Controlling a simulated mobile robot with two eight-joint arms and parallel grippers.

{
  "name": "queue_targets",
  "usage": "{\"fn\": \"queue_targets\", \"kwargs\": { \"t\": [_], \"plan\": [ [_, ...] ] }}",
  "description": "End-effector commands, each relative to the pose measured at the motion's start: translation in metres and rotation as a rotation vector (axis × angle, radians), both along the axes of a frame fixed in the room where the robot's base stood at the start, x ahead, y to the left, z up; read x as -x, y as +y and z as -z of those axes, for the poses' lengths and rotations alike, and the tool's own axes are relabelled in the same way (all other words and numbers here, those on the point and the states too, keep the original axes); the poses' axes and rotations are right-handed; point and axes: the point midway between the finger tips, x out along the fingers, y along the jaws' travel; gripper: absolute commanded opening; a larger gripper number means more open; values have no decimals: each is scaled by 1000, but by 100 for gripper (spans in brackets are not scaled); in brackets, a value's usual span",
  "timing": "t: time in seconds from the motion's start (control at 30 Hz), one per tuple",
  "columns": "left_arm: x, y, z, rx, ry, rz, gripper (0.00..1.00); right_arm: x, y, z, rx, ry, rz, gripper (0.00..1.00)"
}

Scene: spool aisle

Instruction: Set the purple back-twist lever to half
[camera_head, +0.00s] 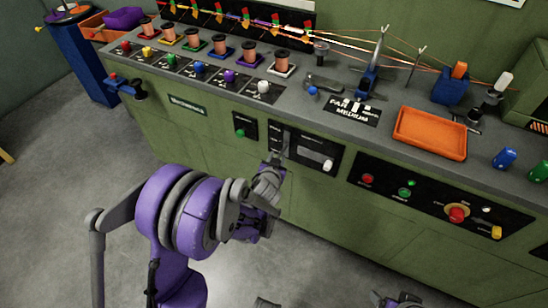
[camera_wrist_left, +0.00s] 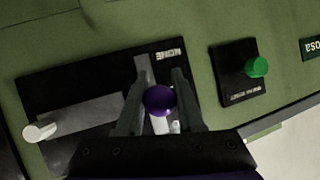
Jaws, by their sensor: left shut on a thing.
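The purple lever knob (camera_wrist_left: 160,100) sits between the two fingers of my left gripper (camera_wrist_left: 158,98) in the left wrist view. The gripper is shut on it. The lever stands on a black panel (camera_wrist_left: 45,90) with a pale slot and a "NONE" label near the upper end. In the head view my left gripper (camera_head: 278,163) reaches the same panel (camera_head: 314,147) on the green bench front and hides the purple knob. At the bottom edge, part of what looks like my right gripper (camera_head: 396,299) shows; its fingers are unclear.
A white knob (camera_wrist_left: 40,131) on the same panel and a green knob (camera_wrist_left: 257,67) on a smaller plate flank the lever. Red and green buttons sit on a panel (camera_head: 440,203) to the right. Spools and an orange tray (camera_head: 430,134) stand on the bench top. The floor is clear.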

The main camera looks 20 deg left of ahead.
Motion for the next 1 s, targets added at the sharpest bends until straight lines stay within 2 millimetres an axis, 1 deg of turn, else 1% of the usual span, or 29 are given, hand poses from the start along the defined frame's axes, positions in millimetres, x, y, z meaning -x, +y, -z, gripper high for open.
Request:
{"fn": "queue_targets", "kwargs": {
  "t": [0.3, 0.8, 0.83, 0.97, 1.0],
  "plan": [
    [0, 1, -3, -4, 41, 4, 0, 0, 0, 0, 0, 0, 0, 82],
    [1, 0, -3, -3, 50, 5, 0, 0, 0, 1, 0, 0, 0, 82],
    [1, 0, -3, -3, 50, 5, 42, 0, 0, 1, 0, 0, 0, 82],
    [1, 0, -3, -2, 49, 5, 65, 0, 0, 0, 0, 0, 0, 82],
    [1, 0, -3, -2, 49, 5, 66, 0, 0, 0, 0, 0, 0, 82]
  ]
}}
